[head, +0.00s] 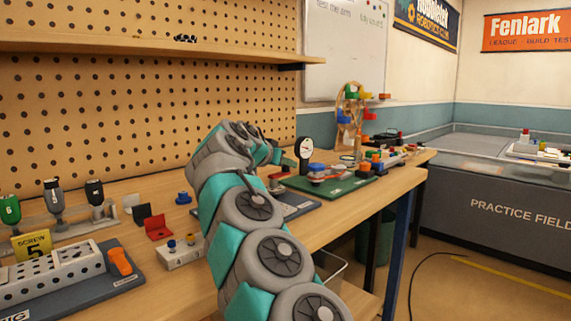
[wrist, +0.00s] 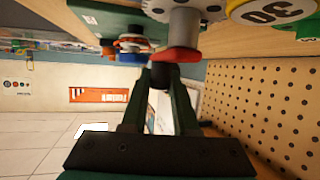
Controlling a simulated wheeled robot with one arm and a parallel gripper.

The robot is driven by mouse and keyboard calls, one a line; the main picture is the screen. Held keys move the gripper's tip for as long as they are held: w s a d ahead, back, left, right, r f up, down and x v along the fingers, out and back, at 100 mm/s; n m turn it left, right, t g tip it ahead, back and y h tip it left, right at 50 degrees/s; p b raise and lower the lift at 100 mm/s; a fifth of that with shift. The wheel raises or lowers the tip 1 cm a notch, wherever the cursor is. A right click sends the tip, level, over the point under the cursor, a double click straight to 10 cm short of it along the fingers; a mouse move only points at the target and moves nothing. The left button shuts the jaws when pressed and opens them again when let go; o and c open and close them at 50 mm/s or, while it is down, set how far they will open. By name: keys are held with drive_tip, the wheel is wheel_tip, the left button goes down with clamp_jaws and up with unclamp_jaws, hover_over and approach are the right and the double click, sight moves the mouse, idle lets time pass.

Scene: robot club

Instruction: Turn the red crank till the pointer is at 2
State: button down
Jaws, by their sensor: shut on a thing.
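The red crank (wrist: 177,55) shows in the wrist view at the top middle, on a grey cylindrical shaft. The two dark green fingers of my gripper (wrist: 161,78) are shut on its dark handle, which sits between the fingertips. In the head view my gripper is mostly hidden behind my own arm. The dial's numbers are too small to read, so I cannot tell where the pointer is.
A green board (head: 330,187) with coloured parts lies right of my arm. A pegboard (head: 130,120) and shelf (head: 150,44) rise behind the bench.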

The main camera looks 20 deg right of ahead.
drive_tip(key=shift+w+a+f+n+y+b, duration=0.1)
drive_tip(key=shift+w+f+n+y+b, duration=0.15)
drive_tip(key=shift+b, duration=0.35)
drive_tip(key=shift+w+a+f+n+t+y+b, duration=0.1)
drive_tip(key=shift+w+a+n+t+y+b, duration=0.05)
drive_tip(key=shift+n+t+y+b, duration=0.8)
drive_tip(key=n+t+y+b, duration=0.1)
drive_tip(key=b, duration=0.1)
drive_tip(key=w+n+t+y+b, duration=0.1)
drive_tip(key=b, duration=0.1)
drive_tip(key=shift+a+n, duration=0.4)
drive_tip(key=n+y+b, duration=0.1)
drive_tip(key=n+t+y+b, duration=0.1)
drive_tip(key=a+y+b, duration=0.1)
drive_tip(key=shift+w+n+y+b, duration=0.3)
drive_tip(key=shift+w+n+b, duration=0.05)
drive_tip(key=shift+w+n, duration=0.05)
drive_tip(key=n+y, duration=0.1)
drive_tip(key=n+y+b, duration=0.1)
drive_tip(key=a+n+t+y, duration=0.1)
drive_tip(key=shift+w+y+b, duration=0.25)
drive_tip(key=shift+y+b, duration=0.05)
drive_tip(key=shift+b, duration=0.05)
drive_tip(key=shift+a+r+n+g+y, duration=0.15)
drive_tip(key=shift+a+n+y, duration=0.05)
drive_tip(key=shift+n+y, duration=0.4)
drive_tip(key=shift+a+r+n+g+y, duration=0.1)
drive_tip(key=shift+a+r+n+y, duration=0.05)
drive_tip(key=shift+n+y, duration=0.45)
